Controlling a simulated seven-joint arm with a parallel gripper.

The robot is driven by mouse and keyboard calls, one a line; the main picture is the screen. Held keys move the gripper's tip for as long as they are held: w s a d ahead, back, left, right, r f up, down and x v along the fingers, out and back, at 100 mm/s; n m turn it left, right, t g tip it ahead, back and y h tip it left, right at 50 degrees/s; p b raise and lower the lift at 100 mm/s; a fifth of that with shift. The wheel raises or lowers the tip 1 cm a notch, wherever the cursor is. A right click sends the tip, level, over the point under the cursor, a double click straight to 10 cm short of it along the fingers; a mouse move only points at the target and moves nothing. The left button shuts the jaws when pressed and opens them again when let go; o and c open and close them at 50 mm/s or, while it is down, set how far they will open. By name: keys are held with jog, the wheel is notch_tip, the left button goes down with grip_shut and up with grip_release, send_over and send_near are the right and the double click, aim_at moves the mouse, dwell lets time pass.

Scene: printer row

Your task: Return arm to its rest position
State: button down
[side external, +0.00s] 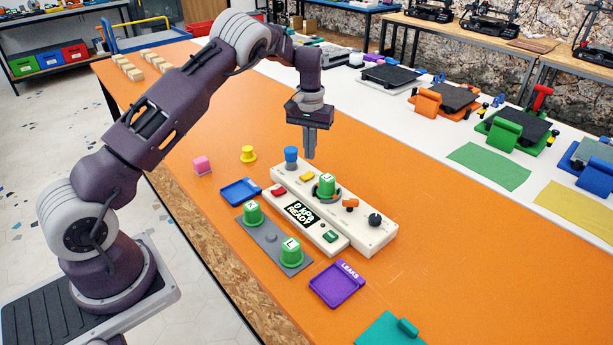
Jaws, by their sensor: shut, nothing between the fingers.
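My gripper (309,143) is shut and empty. It points straight down above the far end of the white control panel (375,236), close to the blue knob-like piece (291,155) in this view. Whether it touches anything is hard to tell, but it looks clear of the panel. My arm arches from its base at the lower left over the orange table (420,225). A green cylinder (327,184) stands on the panel. The display (300,214) reads "0 kPa READY".
Two green cylinders, marked K (252,212) and L (291,250), stand on a grey plate (270,238). Printers (508,130) line the right.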

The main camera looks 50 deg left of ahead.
jog(key=shift+r, duration=0.8)
